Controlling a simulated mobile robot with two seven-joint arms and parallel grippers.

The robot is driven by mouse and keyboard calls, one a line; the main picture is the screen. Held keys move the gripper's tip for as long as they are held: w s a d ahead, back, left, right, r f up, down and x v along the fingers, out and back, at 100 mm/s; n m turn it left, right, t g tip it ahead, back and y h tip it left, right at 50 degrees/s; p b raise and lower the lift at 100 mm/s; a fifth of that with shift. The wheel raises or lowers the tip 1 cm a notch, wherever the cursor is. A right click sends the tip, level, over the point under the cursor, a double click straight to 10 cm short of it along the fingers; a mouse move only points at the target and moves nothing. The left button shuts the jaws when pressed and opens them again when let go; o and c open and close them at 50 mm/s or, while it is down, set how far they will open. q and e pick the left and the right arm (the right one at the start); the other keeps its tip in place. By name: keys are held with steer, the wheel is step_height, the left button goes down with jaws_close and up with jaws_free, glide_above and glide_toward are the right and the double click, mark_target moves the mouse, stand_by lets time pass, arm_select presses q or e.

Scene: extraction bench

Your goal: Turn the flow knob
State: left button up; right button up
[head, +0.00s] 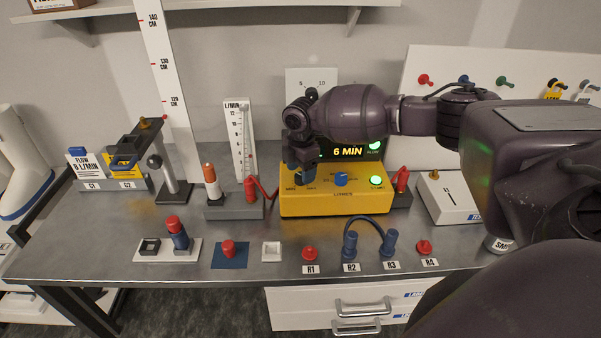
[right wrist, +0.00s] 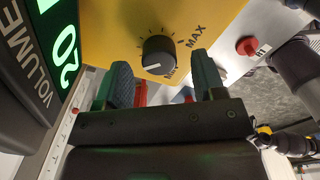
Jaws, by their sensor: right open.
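A yellow box (head: 325,206) stands on the grey bench, with a lit display (head: 348,152) reading 6 MIN above it. My right gripper (head: 304,176) is over the left part of its top panel, fingers pointing down. In the right wrist view a black knob (right wrist: 158,54) with a white pointer line sits on the yellow panel, inside tick marks ending at MAX. The open fingers (right wrist: 161,72) are on either side of the knob's line, apart from it. The gripper hides this knob in the head view. A blue knob (head: 341,179) shows right of the gripper. My left gripper is not in view.
A card (head: 86,163) reading FLOW 8 L/MIN stands at left. A white L/MIN gauge (head: 239,140) stands behind the box's left side. Red and blue pegs, including a red one (head: 310,253), line the front edge.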

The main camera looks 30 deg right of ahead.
steer(key=shift+f, duration=0.85)
steer(key=c, duration=0.9)
steer(key=shift+m, duration=0.3)
